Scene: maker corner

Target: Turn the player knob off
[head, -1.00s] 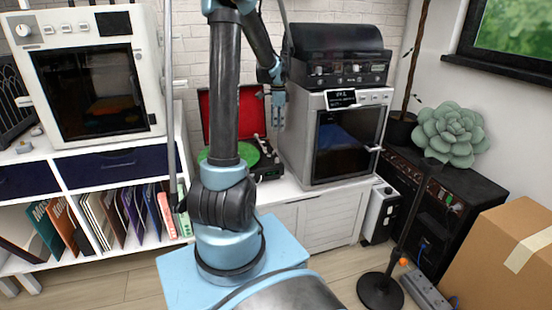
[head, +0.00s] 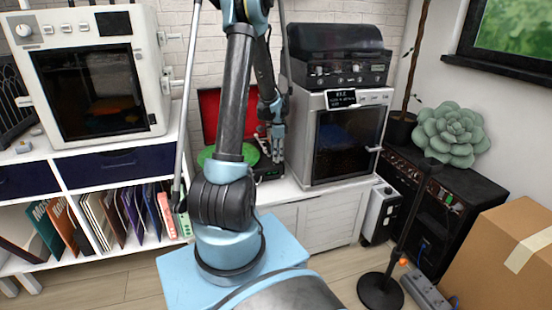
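A record player with a raised red lid (head: 209,108) and a green disc (head: 206,155) stands on the white cabinet, partly hidden behind my arm. Its black base (head: 268,172) shows at the right of the disc. I cannot make out its knob. My gripper (head: 277,158) points down in front of the right part of this player, close over its base in the picture; I cannot tell whether it touches. Its fingers are too small to tell open from shut. A second black unit (head: 342,72) with several front knobs sits on the grey printer, apart from my gripper.
The grey printer (head: 318,152) stands close to the right of my gripper. A white printer (head: 150,75) stands on the shelf at left. A lamp stand (head: 380,291), a black cabinet (head: 484,193) and a cardboard box (head: 490,255) are at right.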

